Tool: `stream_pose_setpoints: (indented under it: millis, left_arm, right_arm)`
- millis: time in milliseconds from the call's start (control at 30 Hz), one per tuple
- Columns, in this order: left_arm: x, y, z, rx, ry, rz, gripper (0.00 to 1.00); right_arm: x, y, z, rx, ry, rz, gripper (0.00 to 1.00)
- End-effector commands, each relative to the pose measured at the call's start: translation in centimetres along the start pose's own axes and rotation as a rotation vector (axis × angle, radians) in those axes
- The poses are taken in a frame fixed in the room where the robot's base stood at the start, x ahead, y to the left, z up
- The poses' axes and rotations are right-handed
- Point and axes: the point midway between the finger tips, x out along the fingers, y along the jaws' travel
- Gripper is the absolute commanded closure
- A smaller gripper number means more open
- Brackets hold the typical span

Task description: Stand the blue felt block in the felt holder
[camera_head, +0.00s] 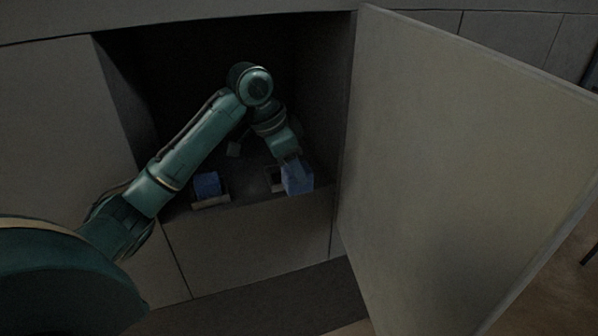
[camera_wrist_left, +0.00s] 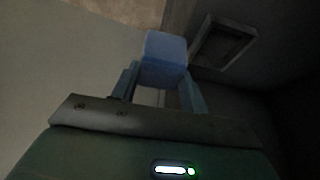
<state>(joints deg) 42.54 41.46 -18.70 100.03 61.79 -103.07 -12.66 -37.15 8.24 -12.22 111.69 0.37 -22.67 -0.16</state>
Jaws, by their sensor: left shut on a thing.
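A blue block (camera_head: 298,180) is at the front of the dark cabinet niche. My left gripper (camera_head: 291,163) reaches it from above and behind. In the left wrist view the same blue block (camera_wrist_left: 163,58) sits between the two fingers, and my left gripper (camera_wrist_left: 160,82) is shut on it. A hollow rectangular holder (camera_wrist_left: 222,45) shows beside the block and apart from it in that view, and it looks empty. In the head view a pale holder edge (camera_head: 273,176) shows just left of the held block, partly hidden by it. My right gripper is out of view.
A second blue piece (camera_head: 207,184) sits at the niche's front left, with a pale low frame (camera_head: 211,202) in front. A small grey object (camera_head: 234,149) is farther back. The open door (camera_head: 455,160) stands close on the right. The niche is dim.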

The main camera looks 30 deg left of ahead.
Motion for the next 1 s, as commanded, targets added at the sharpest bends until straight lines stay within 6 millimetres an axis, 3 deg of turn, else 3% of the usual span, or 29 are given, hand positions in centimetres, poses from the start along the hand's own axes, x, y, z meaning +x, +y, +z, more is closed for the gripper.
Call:
stream_pose_setpoints:
  millis: [900,1000]
  left_arm:
    - [0.2,-9.2,0.1,-0.002,0.002,0.001,0.77]
    - [1.2,-9.2,0.5,0.0,0.0,0.002,0.77]
  right_arm:
    - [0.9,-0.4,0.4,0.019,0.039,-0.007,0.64]
    - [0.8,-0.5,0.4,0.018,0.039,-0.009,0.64]
